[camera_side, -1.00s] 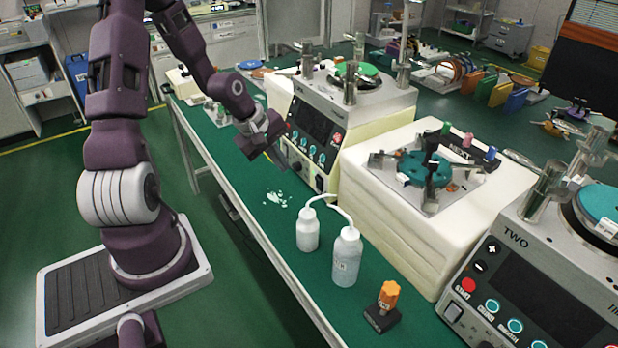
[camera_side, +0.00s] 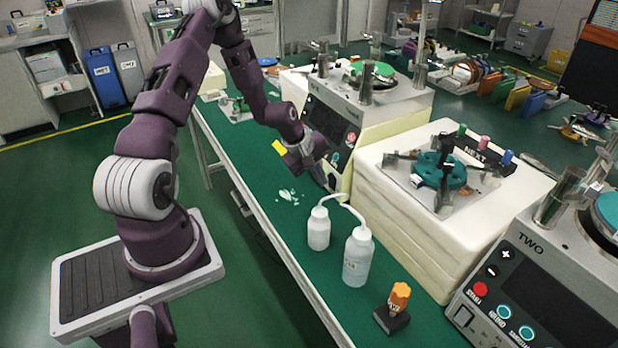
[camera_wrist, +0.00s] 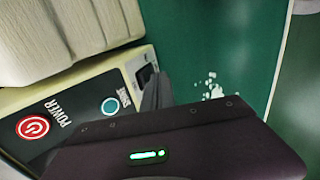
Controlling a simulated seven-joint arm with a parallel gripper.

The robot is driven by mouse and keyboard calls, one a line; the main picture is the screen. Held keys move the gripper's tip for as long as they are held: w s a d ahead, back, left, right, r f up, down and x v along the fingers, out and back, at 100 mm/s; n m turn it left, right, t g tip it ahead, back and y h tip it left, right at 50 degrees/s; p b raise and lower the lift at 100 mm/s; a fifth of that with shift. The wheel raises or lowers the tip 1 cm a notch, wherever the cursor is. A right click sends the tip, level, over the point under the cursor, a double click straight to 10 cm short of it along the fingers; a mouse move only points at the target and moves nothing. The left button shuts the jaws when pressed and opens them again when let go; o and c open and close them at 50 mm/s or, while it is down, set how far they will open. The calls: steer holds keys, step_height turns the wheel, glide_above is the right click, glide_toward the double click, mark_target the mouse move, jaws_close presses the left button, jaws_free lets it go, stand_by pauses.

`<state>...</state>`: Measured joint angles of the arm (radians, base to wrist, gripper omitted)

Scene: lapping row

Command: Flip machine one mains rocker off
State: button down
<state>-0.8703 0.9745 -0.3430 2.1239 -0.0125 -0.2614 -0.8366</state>
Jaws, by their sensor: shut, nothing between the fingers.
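Machine one (camera_side: 345,118) is the cream and grey lapping unit at the back of the bench, with a dark screen on its sloped front. Its mains rocker (camera_side: 332,183) is a small black switch low at the front's right end. In the wrist view the rocker (camera_wrist: 147,75) sits in a pale plate beside the round teal-ringed button. My gripper (camera_side: 320,174) is shut and empty, close to the rocker. In the wrist view its dark fingertips (camera_wrist: 157,92) overlap the rocker's edge. I cannot tell whether they touch, or which way the rocker is tipped.
A red power button (camera_wrist: 33,127) is on the same panel. Two white wash bottles (camera_side: 318,230) (camera_side: 357,258) and an orange-knobbed item (camera_side: 398,300) stand along the bench front. A cream block (camera_side: 400,215) separates machine one from machine two (camera_side: 540,275). White spill marks (camera_side: 288,196) lie near my gripper.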

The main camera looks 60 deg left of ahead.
steer(key=shift+w, duration=0.3)
steer(key=shift+w+r, duration=0.15)
steer(key=shift+w, duration=0.2)
steer(key=shift+r, duration=0.1)
steer(key=shift+r, duration=0.75)
